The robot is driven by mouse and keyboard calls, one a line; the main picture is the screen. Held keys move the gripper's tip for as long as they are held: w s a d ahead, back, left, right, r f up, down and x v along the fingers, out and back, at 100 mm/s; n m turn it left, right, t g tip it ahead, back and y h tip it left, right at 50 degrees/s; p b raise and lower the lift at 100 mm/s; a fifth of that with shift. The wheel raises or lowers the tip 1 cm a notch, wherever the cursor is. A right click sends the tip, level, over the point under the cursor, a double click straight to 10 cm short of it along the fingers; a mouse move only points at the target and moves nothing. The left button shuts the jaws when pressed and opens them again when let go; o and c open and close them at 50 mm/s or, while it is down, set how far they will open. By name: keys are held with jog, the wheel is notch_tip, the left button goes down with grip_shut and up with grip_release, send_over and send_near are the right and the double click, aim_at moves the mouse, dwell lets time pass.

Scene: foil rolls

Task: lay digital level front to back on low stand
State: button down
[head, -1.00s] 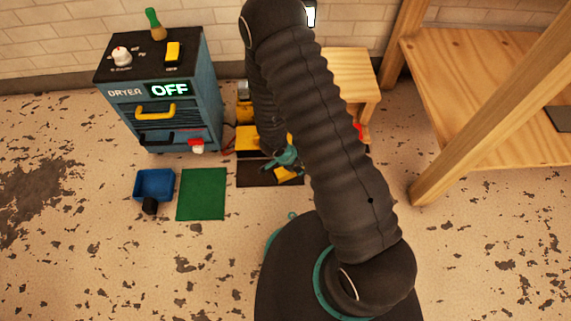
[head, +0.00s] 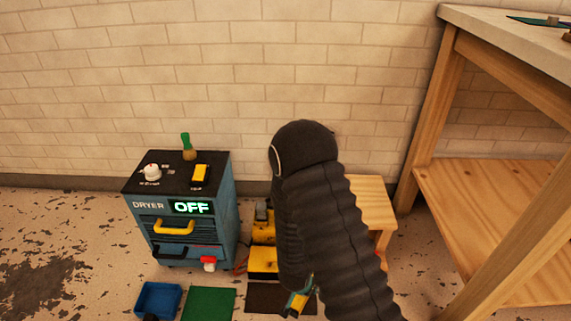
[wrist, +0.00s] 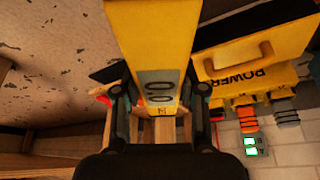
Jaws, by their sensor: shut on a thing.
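The yellow digital level (head: 294,304) is in my gripper (head: 302,294), low in the head view and in front of the dark mat's right part. In the wrist view the level (wrist: 150,35) fills the upper middle, with its grey display facing the camera. My gripper (wrist: 157,98) is shut on it, a finger at each side. A low wooden stand (head: 372,192) is behind my arm at the right; my arm hides its left part.
The blue dryer cabinet (head: 190,225) reads OFF. Yellow equipment (head: 263,260) stands between it and my arm; a yellow POWER box (wrist: 250,50) is close beside the level. A blue bin (head: 158,298) and green mat (head: 208,303) lie in front. A tall wooden bench (head: 450,110) is at right.

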jog(key=w+r+n, duration=0.1)
jog(key=r, duration=0.2)
jog(key=w+d+r+n+y+p, duration=0.1)
jog(key=r+n, duration=0.1)
jog(key=r, duration=0.1)
jog(key=w+d+r+n+y+p, duration=0.1)
jog(key=r+n, duration=0.1)
jog(key=r, duration=0.1)
jog(key=shift+w+d+r+t, duration=0.15)
jog(key=shift+w+r+t, duration=0.1)
jog(key=shift+t, duration=0.05)
jog(key=w+d+r+n+p, duration=0.1)
jog(key=w+d+r+p, duration=0.2)
jog(key=d+r, duration=0.4)
notch_tip(320, 180, up, 3)
jog(key=shift+w+f, duration=0.1)
jog(key=shift+w, duration=0.15)
